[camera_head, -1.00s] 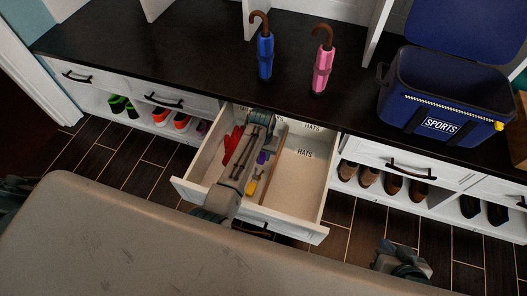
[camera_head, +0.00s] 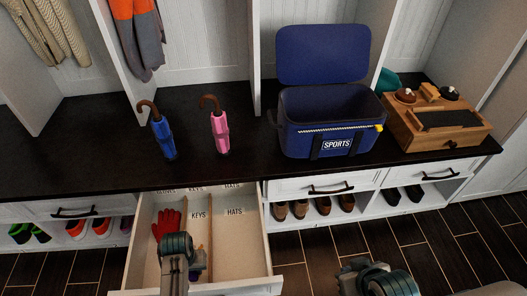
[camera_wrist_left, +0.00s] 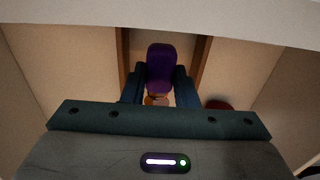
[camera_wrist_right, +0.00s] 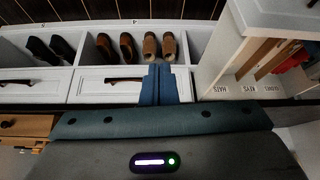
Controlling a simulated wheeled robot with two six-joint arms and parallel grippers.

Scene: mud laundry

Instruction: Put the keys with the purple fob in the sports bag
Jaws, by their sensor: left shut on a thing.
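The purple fob (camera_wrist_left: 161,68) of the keys shows in the left wrist view, between the fingers of my left gripper (camera_wrist_left: 160,88). My left gripper is shut on it, inside the open drawer's narrow middle compartment; metal and orange bits show below the fob. In the head view my left arm hides most of the keys. The blue sports bag (camera_head: 300,140) stands on the dark bench top, to the right of and behind the drawer, with its lid (camera_head: 322,55) up. My right gripper (camera_wrist_right: 159,82) is shut and empty, away from the bag, in front of the shoe cubbies.
The open drawer (camera_head: 265,245) has dividers and labels; red gloves (camera_head: 166,224) lie in its left compartment. A blue umbrella (camera_head: 163,138) and a pink umbrella (camera_head: 220,133) stand on the bench left of the bag. A wooden box (camera_head: 440,138) stands right of it.

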